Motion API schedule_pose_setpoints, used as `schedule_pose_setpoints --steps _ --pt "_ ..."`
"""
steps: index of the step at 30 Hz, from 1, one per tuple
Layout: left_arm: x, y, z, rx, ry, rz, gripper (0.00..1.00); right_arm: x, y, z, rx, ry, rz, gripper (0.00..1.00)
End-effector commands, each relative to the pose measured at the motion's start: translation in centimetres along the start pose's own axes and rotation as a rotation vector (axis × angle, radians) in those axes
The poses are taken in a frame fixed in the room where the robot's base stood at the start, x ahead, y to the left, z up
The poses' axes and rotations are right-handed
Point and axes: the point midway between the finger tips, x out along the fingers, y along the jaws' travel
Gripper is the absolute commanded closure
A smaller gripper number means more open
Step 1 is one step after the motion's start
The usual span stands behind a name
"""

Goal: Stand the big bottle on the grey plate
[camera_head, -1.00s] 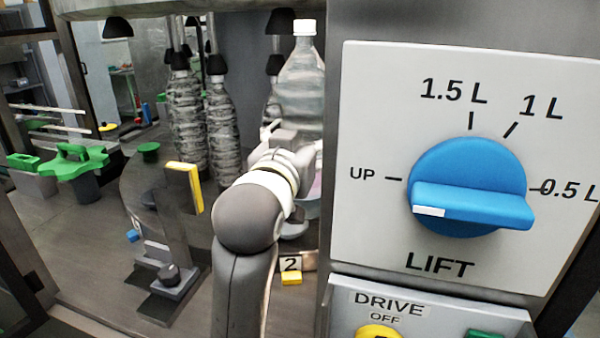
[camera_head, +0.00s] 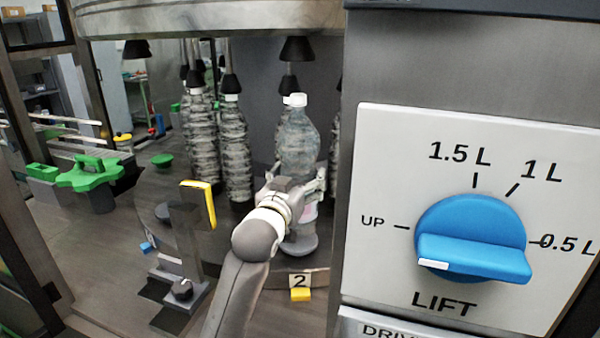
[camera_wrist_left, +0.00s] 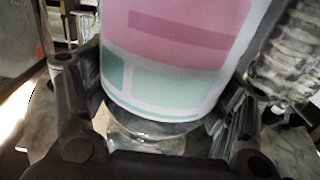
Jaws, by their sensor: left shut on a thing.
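The big bottle (camera_head: 298,143) is clear with a white cap and stands upright in the head view. My left gripper (camera_head: 303,188) is shut around its lower part from the front left. In the left wrist view, the bottle's pink and green label (camera_wrist_left: 180,60) fills the space between the fingers (camera_wrist_left: 158,95). The grey plate (camera_head: 299,246) is round and lies directly below the bottle, behind the number 2 sign. The gripper hides part of the bottle's base, so I cannot tell whether it touches the plate. My right gripper is not in view.
Wrapped bottles (camera_head: 235,150) stand behind on the carousel. A black cone (camera_head: 297,50) hangs just above the bottle cap. The LIFT panel (camera_head: 385,285) stands close on the right. A yellow-edged pad on a bracket (camera_head: 198,203) stands left of my arm.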

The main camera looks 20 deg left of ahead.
Motion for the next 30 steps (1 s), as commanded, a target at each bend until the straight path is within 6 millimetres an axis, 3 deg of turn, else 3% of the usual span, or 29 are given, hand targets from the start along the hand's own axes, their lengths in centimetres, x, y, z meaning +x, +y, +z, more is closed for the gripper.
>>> schedule_pose_setpoints --steps 9,20,21,25,30 --pt "0.1 -0.2 2.3 0.000 0.013 -0.001 0.94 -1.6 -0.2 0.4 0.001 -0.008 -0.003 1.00" --pt "0.1 -0.1 2.7 0.000 0.014 -0.001 0.94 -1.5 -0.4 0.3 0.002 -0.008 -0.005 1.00" --pt "0.1 -0.2 3.4 0.000 -0.003 -0.002 0.17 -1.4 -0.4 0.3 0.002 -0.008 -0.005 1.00" --pt "0.1 -0.2 3.4 0.000 -0.003 -0.002 0.01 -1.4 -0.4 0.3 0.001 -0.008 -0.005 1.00" --pt "0.1 -0.2 3.4 0.000 -0.003 -0.002 0.01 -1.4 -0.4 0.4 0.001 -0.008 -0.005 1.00"
